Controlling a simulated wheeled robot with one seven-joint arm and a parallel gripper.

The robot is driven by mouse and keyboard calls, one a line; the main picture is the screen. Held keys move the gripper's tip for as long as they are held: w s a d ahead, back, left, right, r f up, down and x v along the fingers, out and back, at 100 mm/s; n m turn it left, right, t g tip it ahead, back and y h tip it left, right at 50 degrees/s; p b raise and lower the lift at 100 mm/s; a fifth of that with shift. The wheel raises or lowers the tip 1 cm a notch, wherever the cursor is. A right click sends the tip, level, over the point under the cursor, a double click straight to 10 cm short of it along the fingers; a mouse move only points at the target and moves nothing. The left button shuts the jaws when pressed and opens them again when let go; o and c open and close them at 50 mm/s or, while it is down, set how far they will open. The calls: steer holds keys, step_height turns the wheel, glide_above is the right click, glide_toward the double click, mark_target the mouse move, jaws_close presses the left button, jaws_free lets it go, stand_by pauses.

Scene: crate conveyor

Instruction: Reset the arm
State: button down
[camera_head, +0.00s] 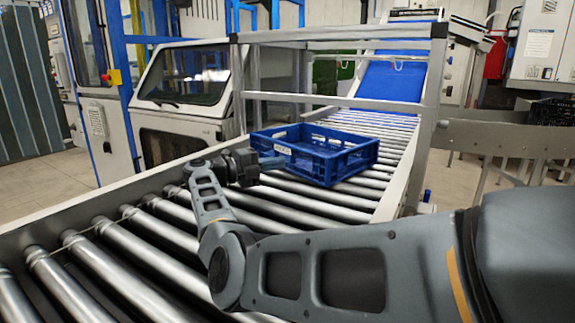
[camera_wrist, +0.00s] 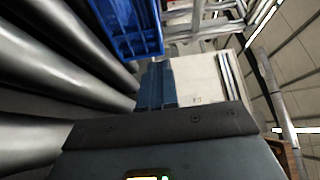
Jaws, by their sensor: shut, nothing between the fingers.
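My arm reaches out over the roller conveyor in the head view, bent at the elbow. My gripper (camera_head: 272,162) is at its far end, with its fingertips close to the left side of the blue crate (camera_head: 330,178). I cannot tell whether they touch it. In the wrist view my gripper's fingers (camera_wrist: 156,85) are together with nothing between them. The blue crate also shows at the top of the wrist view (camera_wrist: 128,28), beyond the fingertips. The crate stands upright on the rollers and looks empty.
The roller conveyor (camera_head: 110,262) has raised side rails. A metal frame (camera_head: 340,104) spans it behind the crate, and a blue sloped belt (camera_head: 393,80) lies further back. A white machine (camera_head: 180,125) stands at the left. The near rollers are clear apart from my arm above them.

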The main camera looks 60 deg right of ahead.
steer(key=shift+v, duration=1.5)
